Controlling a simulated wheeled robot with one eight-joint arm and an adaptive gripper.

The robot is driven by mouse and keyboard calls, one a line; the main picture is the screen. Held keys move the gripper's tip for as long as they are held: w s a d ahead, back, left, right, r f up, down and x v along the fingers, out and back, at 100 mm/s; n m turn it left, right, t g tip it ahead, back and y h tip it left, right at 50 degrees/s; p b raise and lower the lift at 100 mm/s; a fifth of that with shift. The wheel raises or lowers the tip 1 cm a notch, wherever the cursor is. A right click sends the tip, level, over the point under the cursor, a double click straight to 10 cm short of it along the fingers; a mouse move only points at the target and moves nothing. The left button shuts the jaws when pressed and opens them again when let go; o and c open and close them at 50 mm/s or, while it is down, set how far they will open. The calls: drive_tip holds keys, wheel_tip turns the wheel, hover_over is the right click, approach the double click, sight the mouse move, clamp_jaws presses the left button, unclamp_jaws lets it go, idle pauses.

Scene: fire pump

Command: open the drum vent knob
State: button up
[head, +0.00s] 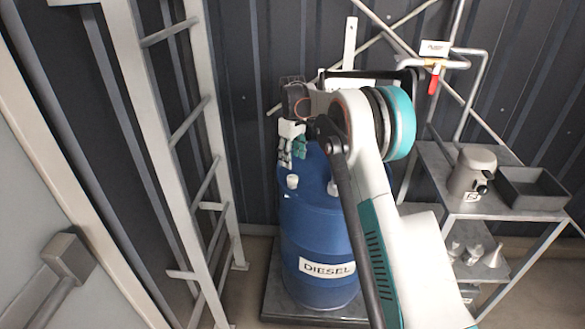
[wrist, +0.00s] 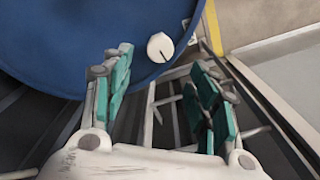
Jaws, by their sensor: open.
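The blue drum (head: 312,225), marked DIESEL, stands upright, partly hidden by my arm. On its top are a white knob (head: 292,181) near the left and a second white piece (head: 333,187) beside my arm. My gripper (head: 292,158) points down above the left part of the drum top. In the wrist view a round white knob (wrist: 160,47) with a dark line sits near the rim of the drum top (wrist: 70,35). It appears between and ahead of the teal fingers of my gripper (wrist: 163,72), which are open and empty. I cannot tell which head-view piece it is.
A pale ladder (head: 180,140) stands left of the drum. A grey shelf (head: 435,165) on the right holds a grey canister (head: 470,172) and a dark tray (head: 533,188). A pipe with a red lever (head: 433,82) runs above it. A dark wall is close behind.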

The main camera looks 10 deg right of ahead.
drive_tip(key=shift+r, duration=1.8)
drive_tip(key=s+r+m+t, duration=0.3)
drive_tip(key=s+r+m, duration=0.1)
drive_tip(key=s+r, duration=1.6)
drive_tip(key=s+f+m+t, duration=0.1)
drive_tip(key=s+f, duration=0.2)
drive_tip(key=s, duration=0.6)
drive_tip(key=s+f+m+t, duration=0.1)
drive_tip(key=s+f, duration=0.2)
drive_tip(key=s, duration=0.6)
drive_tip(key=s+f+m+t, duration=0.1)
drive_tip(key=s+f+t, duration=0.1)
drive_tip(key=s, duration=0.7)
drive_tip(key=shift+s+a+f+m, duration=0.15)
drive_tip(key=shift+s+f+m, duration=0.15)
drive_tip(key=shift+f, duration=0.45)
